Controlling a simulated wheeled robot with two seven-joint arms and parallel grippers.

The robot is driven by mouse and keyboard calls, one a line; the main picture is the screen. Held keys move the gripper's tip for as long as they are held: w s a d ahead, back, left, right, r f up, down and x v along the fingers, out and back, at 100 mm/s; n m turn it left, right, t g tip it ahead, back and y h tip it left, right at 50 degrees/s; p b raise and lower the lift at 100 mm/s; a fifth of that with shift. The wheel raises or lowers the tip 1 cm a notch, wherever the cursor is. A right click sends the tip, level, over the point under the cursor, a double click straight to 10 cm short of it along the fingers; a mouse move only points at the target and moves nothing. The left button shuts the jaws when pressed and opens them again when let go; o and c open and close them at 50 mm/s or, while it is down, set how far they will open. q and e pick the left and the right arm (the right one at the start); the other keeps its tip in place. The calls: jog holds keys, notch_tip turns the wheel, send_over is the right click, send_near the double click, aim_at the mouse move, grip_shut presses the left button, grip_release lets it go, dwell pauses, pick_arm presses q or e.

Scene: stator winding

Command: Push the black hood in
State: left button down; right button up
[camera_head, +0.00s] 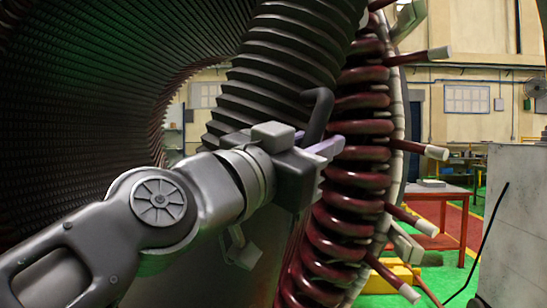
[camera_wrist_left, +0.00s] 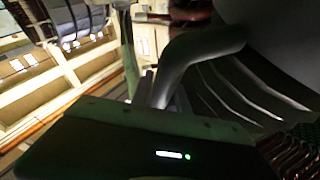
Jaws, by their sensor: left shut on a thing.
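The black hood appears as a dark, bent, rounded bar (camera_head: 318,112) standing up at my left gripper, in front of the ribbed stator wall and beside the red coils. In the left wrist view the same bent bar (camera_wrist_left: 195,50) rises from behind the gripper body and curves to the right. My left gripper (camera_head: 322,148), with pale fingers, is shut on the lower part of the bar. Its exact contact is partly hidden by the gripper body. My right gripper is not in view.
Dark red coil windings (camera_head: 355,180) stand close to the right of my left gripper, with several pale-tipped rods sticking out to the right. The dark ribbed stator (camera_head: 285,60) rises behind it. A red table (camera_head: 436,205) and a grey cabinet (camera_head: 515,225) stand farther right.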

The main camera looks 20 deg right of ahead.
pick_arm(q)
jog(key=shift+s+r, duration=0.1)
jog(key=shift+r, duration=0.05)
jog(key=c, duration=1.3)
grip_release()
jog(key=shift+a+f, duration=0.15)
jog(key=shift+f, duration=0.05)
jog(key=p+v, duration=0.1)
jog(key=v, duration=0.6)
jog(key=shift+s+a, duration=0.2)
jog(key=shift+f, duration=0.15)
